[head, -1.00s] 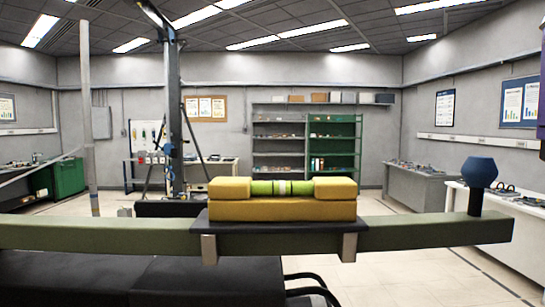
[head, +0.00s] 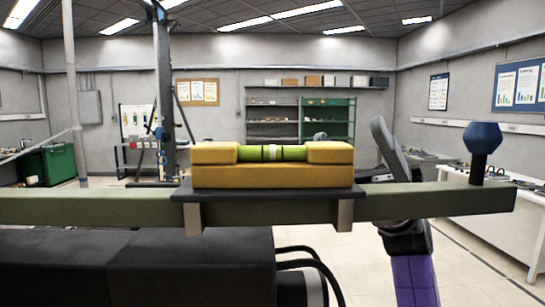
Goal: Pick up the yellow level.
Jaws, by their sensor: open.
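The yellow level (head: 272,175), a block with a green vial across its top middle, lies flat on a dark support plate (head: 185,195). The plate sits on a long green beam (head: 90,208) with pale brackets below. My gripper (head: 354,133) is open and empty, to the right of the level and seemingly behind the beam. One grey finger stands up right of the level; a small dark tip shows above the level's right part, probably the other finger. The beam hides part of the gripper. I see no contact with the level.
A blue knob (head: 482,138) stands on the beam's right end. A dark padded block (head: 190,265) with black cables is below the beam. A dark upright post (head: 163,100) stands behind, left. Benches and green shelving (head: 340,118) are further back.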

